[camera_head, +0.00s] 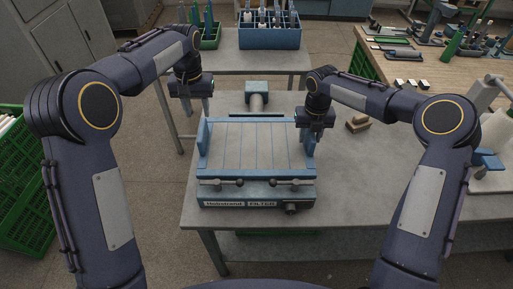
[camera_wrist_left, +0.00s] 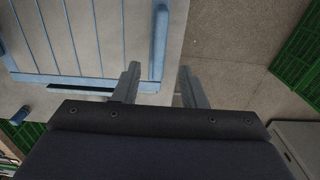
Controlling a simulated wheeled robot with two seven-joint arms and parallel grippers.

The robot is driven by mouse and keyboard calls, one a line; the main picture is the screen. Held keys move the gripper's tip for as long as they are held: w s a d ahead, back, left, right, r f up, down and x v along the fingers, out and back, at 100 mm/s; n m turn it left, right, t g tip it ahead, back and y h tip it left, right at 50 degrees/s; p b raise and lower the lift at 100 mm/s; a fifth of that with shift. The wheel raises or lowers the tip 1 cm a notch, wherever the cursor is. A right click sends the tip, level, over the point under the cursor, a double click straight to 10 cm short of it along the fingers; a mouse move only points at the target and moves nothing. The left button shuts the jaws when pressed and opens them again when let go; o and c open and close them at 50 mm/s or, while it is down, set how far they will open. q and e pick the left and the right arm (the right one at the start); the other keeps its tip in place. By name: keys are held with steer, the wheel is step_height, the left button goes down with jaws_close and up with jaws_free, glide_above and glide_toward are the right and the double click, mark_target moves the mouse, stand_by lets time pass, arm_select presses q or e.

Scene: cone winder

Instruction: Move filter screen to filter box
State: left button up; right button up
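The panel also shows in the left wrist view (camera_wrist_left: 90,35). My left gripper (camera_head: 191,105) is off the panel's far left corner, apart from it. In the left wrist view its fingers (camera_wrist_left: 160,85) are apart with nothing between them. My right gripper (camera_head: 316,137) is at the panel's right blue edge; contact and finger gap are unclear.
A small brown block (camera_head: 357,123) lies to the right. A back table holds a blue divided crate (camera_head: 269,30) and a green bin (camera_head: 207,36). Green crates (camera_head: 28,190) stand at left. The table's front right is clear.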

arm_select(q)
steer(key=shift+r, duration=0.65)
arm_select(e)
steer(key=shift+r, duration=0.15)
step_height(320, 180, up, 12)
steer(key=shift+f, duration=0.15)
